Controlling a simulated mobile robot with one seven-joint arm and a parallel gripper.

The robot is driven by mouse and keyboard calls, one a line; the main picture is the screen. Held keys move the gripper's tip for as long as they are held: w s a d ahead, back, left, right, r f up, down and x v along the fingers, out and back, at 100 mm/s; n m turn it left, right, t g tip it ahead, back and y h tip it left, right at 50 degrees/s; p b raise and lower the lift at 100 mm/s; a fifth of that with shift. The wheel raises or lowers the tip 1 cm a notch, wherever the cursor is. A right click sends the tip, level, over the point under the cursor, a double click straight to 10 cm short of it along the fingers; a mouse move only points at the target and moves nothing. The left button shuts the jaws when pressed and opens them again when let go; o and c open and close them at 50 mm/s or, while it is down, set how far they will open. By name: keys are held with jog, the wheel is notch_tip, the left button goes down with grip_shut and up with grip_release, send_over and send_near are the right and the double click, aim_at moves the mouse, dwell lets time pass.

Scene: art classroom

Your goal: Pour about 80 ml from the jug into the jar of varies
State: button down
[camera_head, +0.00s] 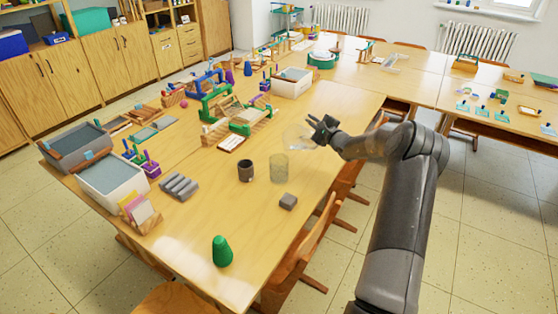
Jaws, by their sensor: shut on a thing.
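My gripper (318,124) is shut on a clear, faint object that looks like the jug (297,138), at its right side. The jug is see-through and its outline is hard to make out, so I cannot tell its tilt or how much liquid it holds. A clear glass jar (279,168) stands upright on the table below and a little left of the jug. I cannot tell whether the jar has anything in it. A dark cup (245,171) stands just left of the jar.
A grey block (288,201) and a green cone-shaped piece (222,251) stand on the wooden table (255,222) in front. Grey ridged pieces (179,186) and a white bin (112,185) are at left. Green and blue racks (218,103) stand behind. Chairs line the right edge.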

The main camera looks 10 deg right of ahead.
jog(key=shift+a+r, duration=0.2)
jog(key=shift+r, duration=0.1)
jog(key=shift+s+a+r+n, duration=0.2)
jog(key=shift+a+r+n, duration=0.15)
jog(key=shift+n, duration=0.35)
jog(key=shift+s+a+r+n, duration=0.2)
jog(key=shift+a+r+n, duration=0.3)
jog(key=shift+r, duration=0.1)
dwell(1.1)
jog(key=shift+s+a+r+n+b, duration=0.15)
jog(key=shift+a+r+n+b, duration=0.15)
jog(key=shift+a, duration=0.15)
dwell(0.5)
jog(key=shift+d+f, duration=0.2)
jog(key=shift+d, duration=0.1)
jog(key=d+f+m, duration=0.1)
jog(key=f+m, duration=0.1)
jog(key=w+d+f+m, duration=0.1)
jog(key=f+m, duration=0.1)
jog(key=d+f+m, duration=0.1)
jog(key=d+f, duration=0.1)
jog(key=shift+w+m, duration=0.35)
jog(key=shift+m, duration=0.05)
jog(key=shift+w+d+f+m, duration=0.15)
jog(key=shift+d+f+m, duration=0.15)
jog(key=shift+f+m, duration=0.25)
jog(key=shift+w+d+f+m, duration=0.1)
jog(key=shift+d+f+m, duration=0.15)
jog(key=shift+f+m, duration=0.25)
dwell(0.4)
